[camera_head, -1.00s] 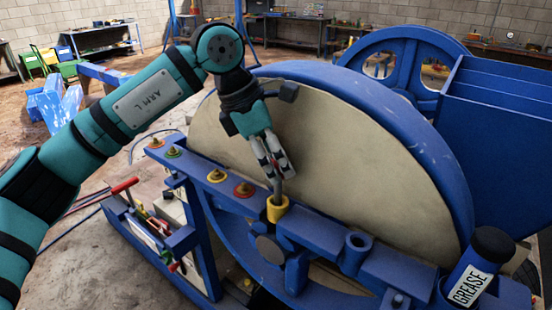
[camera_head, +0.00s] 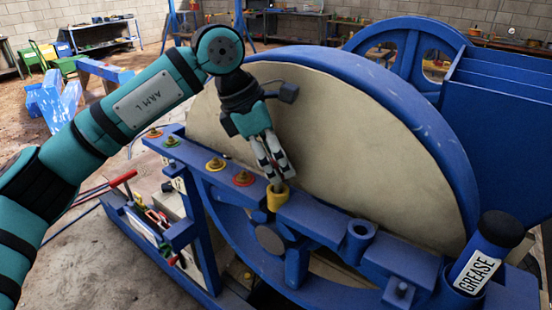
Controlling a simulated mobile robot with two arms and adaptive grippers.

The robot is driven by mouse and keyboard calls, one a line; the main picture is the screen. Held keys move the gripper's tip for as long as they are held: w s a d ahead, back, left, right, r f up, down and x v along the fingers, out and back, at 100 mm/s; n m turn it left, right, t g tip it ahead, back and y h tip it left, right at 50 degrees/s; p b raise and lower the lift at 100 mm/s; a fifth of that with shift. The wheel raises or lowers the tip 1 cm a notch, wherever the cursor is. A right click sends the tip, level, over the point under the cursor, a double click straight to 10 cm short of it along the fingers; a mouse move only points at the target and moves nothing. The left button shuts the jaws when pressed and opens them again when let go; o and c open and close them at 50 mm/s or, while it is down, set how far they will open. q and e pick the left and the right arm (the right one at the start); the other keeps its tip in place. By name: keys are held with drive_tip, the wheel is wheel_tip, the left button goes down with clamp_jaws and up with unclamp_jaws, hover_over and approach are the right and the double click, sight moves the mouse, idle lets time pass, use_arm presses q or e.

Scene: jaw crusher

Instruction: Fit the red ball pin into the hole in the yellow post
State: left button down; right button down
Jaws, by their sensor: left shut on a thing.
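My left gripper (camera_head: 277,181) comes down from above, its fingers shut on the red ball pin. Only a short grey piece of the pin (camera_head: 278,185) shows under the fingertips; its red ball is hidden between the fingers or too small to tell. My right gripper is not in view.
The blue beam (camera_head: 313,221) carries an open blue socket (camera_head: 359,240) and a grease tube (camera_head: 483,252) to the right. Several ringed bolts, one with a red ring (camera_head: 243,178), line its left part. The large blue-rimmed wheel (camera_head: 370,150) stands close behind the gripper.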

use_arm(q)
drive_tip(key=shift+f+b, duration=1)
drive_tip(key=shift+f, duration=0.4)
drive_tip(key=c, duration=0.8)
unclamp_jaws()
drive_tip(key=shift+o, duration=0.2)
drive_tip(key=v, duration=1.2)
drive_tip(key=shift+s, duration=0.1)
